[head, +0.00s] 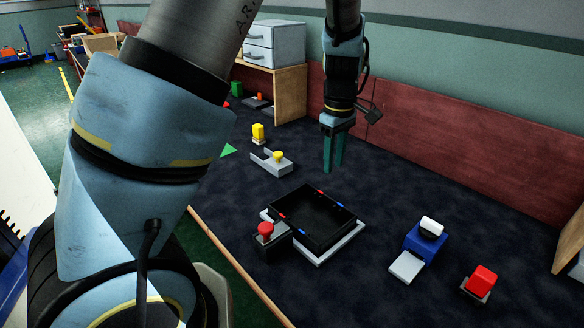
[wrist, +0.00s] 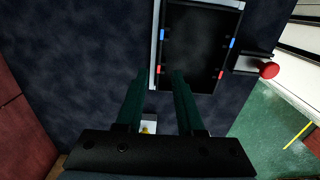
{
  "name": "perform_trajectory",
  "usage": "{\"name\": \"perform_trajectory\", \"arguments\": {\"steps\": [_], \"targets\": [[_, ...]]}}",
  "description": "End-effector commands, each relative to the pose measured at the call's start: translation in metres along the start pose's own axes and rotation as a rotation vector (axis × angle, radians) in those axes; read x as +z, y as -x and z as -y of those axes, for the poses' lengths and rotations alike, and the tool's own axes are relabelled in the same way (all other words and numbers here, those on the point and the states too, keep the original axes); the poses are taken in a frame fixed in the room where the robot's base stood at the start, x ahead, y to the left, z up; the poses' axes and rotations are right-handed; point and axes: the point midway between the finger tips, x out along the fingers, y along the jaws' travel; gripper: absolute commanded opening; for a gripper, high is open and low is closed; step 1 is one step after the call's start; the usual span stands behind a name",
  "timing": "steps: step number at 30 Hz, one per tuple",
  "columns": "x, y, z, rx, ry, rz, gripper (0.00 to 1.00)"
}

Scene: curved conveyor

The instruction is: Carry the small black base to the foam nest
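A shallow black open tray (head: 313,216) with red and blue marks on its rim sits in a light grey frame (head: 343,245) on the dark surface. The tray also shows at the top of the wrist view (wrist: 197,50). A small black block (head: 270,246) with a red knob stands against its front left side. I cannot tell which black piece is the small base, and I cannot make out a clear foam nest. My gripper (head: 333,170) points down above the surface behind the tray. Its green fingers, also in the wrist view (wrist: 159,76), are apart with nothing between them.
A grey bracket with a yellow knob (head: 273,164) and a yellow block (head: 258,132) lie left of my gripper. A blue block (head: 425,241) with a white roller and a red block (head: 481,280) stand at right. A red wall (head: 450,135) borders the back.

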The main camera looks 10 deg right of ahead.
Motion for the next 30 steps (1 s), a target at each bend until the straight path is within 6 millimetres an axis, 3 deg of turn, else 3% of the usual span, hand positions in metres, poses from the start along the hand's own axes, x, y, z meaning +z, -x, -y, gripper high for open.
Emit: {"name": "perform_trajectory", "arguments": {"steps": [5, 8, 13, 18, 24, 30], "targets": [[-0.008, 0.002, 0.007, 0.002, -0.007, 0.002, 0.37], [-0.028, 0.006, 0.027, 0.012, -0.035, 0.008, 0.37], [-0.075, 0.018, 0.094, 0.042, -0.154, 0.006, 0.37], [-0.104, 0.029, 0.170, 0.068, -0.312, -0.029, 0.37], [-0.114, 0.036, 0.244, 0.068, -0.488, -0.093, 0.37], [-0.113, 0.038, 0.279, 0.051, -0.590, -0.130, 0.37]]}}
